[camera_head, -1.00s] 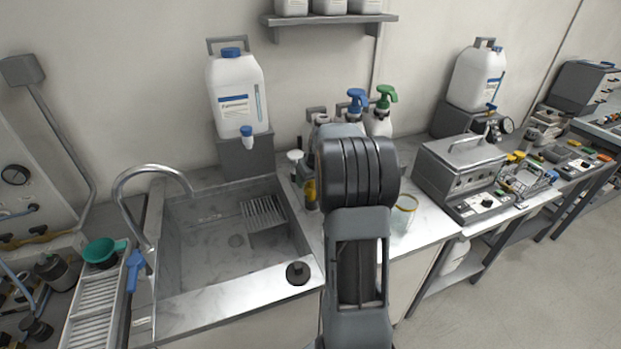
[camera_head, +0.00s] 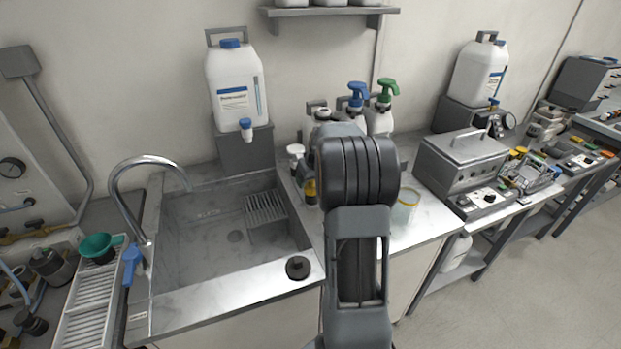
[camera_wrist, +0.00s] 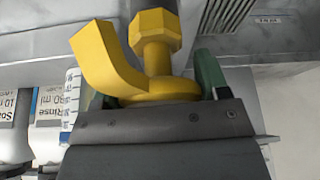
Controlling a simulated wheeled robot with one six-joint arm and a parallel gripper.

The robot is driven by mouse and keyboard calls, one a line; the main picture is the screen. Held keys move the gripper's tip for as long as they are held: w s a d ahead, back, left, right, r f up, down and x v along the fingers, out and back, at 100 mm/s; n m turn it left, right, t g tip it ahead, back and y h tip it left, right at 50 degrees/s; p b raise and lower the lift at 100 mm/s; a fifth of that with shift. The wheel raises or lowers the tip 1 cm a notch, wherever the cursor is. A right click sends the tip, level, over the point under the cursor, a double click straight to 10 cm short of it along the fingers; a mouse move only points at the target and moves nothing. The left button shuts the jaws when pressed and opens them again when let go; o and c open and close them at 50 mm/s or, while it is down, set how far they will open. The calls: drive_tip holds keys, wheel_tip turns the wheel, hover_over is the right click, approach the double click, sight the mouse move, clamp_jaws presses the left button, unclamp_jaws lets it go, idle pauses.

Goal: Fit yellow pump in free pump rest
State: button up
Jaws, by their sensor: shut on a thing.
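The yellow pump (camera_wrist: 155,50) is large in the wrist view, with a hexagonal head and a curved spout pointing to the upper left. My gripper (camera_wrist: 155,95) is shut on it at its round yellow collar, with green finger pads on either side. The lower part of the pump is hidden behind the grey gripper body. In the head view my arm hides the gripper and the pump. I cannot make out a free pump rest in either view.
Labelled white bottles (camera_wrist: 48,120) stand left of the pump in the wrist view. In the head view, blue-topped (camera_head: 357,100) and green-topped (camera_head: 383,105) spray bottles stand behind my arm. A sink (camera_head: 215,240) is left, a glass beaker (camera_head: 405,206) and grey unit (camera_head: 460,165) right.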

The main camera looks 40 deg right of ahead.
drive_tip(key=shift+f, duration=0.1)
drive_tip(key=o, duration=1)
drive_tip(key=v, duration=1.3)
drive_tip(key=shift+s+r, duration=0.2)
drive_tip(key=shift+r, duration=0.15)
